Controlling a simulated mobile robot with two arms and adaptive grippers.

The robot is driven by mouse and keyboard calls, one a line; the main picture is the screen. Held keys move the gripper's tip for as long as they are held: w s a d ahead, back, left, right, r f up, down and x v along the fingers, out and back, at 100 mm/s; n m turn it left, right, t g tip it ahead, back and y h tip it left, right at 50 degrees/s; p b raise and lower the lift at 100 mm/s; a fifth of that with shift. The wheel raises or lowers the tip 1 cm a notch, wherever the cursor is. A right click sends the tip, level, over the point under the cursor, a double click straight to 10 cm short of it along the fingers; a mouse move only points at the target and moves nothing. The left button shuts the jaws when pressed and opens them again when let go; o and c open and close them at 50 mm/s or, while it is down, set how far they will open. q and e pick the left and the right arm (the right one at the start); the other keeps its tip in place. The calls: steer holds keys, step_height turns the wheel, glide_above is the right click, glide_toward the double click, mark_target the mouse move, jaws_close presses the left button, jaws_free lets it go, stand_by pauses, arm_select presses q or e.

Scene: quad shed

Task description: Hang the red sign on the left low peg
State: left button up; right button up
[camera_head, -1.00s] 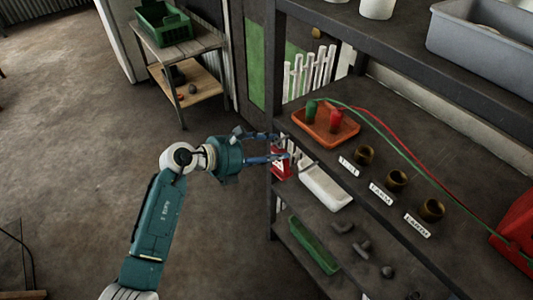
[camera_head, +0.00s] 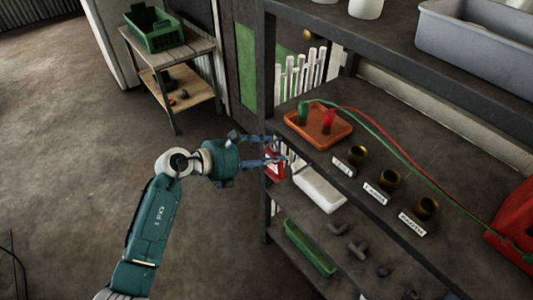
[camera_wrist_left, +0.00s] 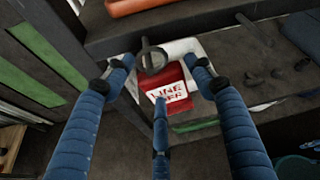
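The red sign (camera_head: 274,169) with white lettering is at the left front post of the shelf, just below the middle shelf board. In the left wrist view the sign (camera_wrist_left: 174,92) is directly below a round grey peg (camera_wrist_left: 152,58). Whether it hangs on that peg cannot be told. My left gripper (camera_head: 276,149) is at the sign. Its blue outer fingers (camera_wrist_left: 160,75) are spread on either side of the sign, with gaps showing. The third finger crosses in front of the sign's lower part. My right gripper is not in view.
An orange tray (camera_head: 318,140) is on the middle shelf, beside labelled brass cups (camera_head: 390,179). A white tray (camera_head: 321,192) and a green tray (camera_head: 310,248) are lower down. The shelf post (camera_head: 268,215) stands close to the gripper. The floor to the left is clear.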

arm_select(q)
steer(key=shift+o, duration=1)
